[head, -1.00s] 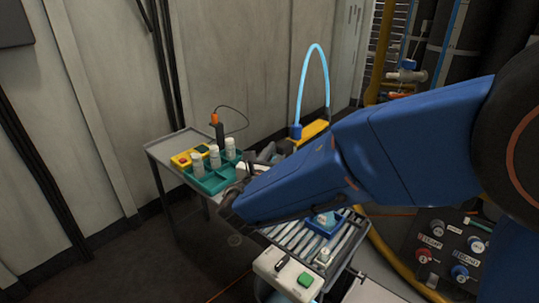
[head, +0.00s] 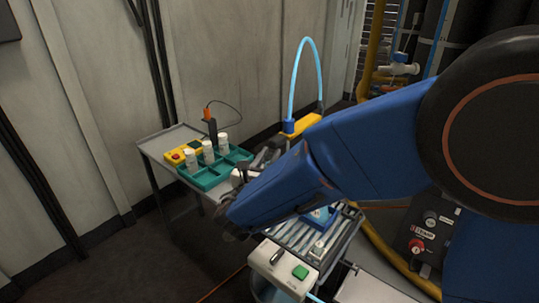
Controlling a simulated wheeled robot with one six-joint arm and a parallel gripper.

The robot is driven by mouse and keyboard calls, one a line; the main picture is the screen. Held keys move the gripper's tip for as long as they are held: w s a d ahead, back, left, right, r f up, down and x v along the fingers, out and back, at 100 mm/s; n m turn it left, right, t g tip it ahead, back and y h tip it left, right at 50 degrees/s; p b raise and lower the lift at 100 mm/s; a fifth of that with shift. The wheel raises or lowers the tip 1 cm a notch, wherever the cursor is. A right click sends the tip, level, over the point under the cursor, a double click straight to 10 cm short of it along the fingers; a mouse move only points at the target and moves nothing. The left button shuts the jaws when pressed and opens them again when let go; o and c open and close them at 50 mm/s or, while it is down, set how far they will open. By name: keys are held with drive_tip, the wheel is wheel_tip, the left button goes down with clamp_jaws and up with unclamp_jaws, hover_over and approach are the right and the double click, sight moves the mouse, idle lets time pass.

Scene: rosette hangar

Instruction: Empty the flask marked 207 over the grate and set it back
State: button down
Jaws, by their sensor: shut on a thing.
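My gripper (head: 256,166) shows partly behind my blue forearm, just right of the teal rack (head: 206,180). It is shut on a white flask (head: 238,178), of which only a small part shows; its marking cannot be read. Three white flasks stand upright in the rack: a left one (head: 190,160), a middle one (head: 208,152) and a right one (head: 223,143). Their numbers are too small to read. The slatted metal grate (head: 290,236) lies in front, partly covered by my arm.
A blue hose (head: 291,75) arches behind. A white control box with a green button (head: 299,272) fronts the grate.

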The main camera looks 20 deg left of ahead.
drive_tip(key=shift+f, duration=0.2)
idle(0.5)
drive_tip(key=shift+f, duration=0.9)
drive_tip(key=shift+f, duration=0.9)
idle(0.6)
drive_tip(key=c, duration=0.9)
unclamp_jaws()
drive_tip(key=shift+r, duration=0.1)
drive_tip(key=shift+r, duration=2.95)
drive_tip(key=shift+a, duration=0.1)
